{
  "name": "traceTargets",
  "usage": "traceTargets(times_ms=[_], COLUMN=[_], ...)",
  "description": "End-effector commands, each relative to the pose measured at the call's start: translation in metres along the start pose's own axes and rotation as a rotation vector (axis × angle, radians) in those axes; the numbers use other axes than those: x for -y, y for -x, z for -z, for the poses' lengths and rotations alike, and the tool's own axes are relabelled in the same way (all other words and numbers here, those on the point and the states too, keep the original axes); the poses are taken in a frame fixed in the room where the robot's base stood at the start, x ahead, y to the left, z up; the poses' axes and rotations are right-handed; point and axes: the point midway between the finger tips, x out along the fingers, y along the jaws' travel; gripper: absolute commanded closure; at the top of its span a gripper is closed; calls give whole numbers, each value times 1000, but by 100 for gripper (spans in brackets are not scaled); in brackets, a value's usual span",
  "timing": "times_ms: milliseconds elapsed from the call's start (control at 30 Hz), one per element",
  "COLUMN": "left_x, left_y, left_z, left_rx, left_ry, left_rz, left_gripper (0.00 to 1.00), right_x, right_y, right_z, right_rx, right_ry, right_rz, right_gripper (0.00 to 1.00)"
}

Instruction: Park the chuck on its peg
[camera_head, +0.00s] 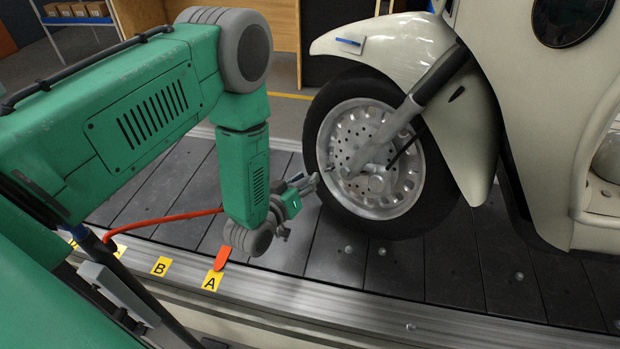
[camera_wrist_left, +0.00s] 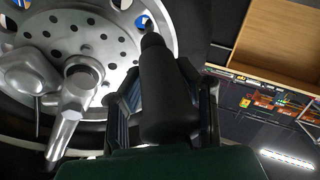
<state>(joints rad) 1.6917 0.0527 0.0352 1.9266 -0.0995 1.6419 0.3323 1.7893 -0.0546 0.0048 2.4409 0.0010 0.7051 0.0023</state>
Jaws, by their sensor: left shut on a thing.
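The chuck (camera_wrist_left: 165,95) is a dark grey cylinder with a narrower tip, seen in the left wrist view. My left gripper (camera_wrist_left: 162,108) is shut on it, one finger on each side. The tip overlaps the silver wheel rim in that view; I cannot tell whether it touches. In the head view my left gripper (camera_head: 301,187) is just left of the front tyre (camera_head: 322,105), and the chuck is small and hard to make out. A red hose (camera_head: 165,219) runs from the left behind my left forearm. I cannot make out the peg. My right gripper is not in view.
A cream scooter (camera_head: 540,110) with a silver front wheel (camera_head: 370,150) stands on the dark slat conveyor (camera_head: 345,250). Yellow labels, including B (camera_head: 161,266) and A (camera_head: 212,281), lie along its metal edge (camera_head: 320,300). A red-orange tapered piece (camera_head: 222,258) is above label A. Slats below the wheel are clear.

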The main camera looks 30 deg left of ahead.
Motion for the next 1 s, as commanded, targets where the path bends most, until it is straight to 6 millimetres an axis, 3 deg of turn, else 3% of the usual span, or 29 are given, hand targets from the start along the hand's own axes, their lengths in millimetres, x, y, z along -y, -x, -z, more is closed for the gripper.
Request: traceTargets(times_ms=[533, 1000], left_x=[0, -5], left_y=[22, 25], left_z=[1, 5], left_rx=[0, -4], left_ry=[0, 3], left_rz=[0, 3], left_gripper=[100, 100], right_x=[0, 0], right_y=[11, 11], right_z=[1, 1], right_rx=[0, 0], right_ry=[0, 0], right_rz=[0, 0], right_gripper=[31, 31])
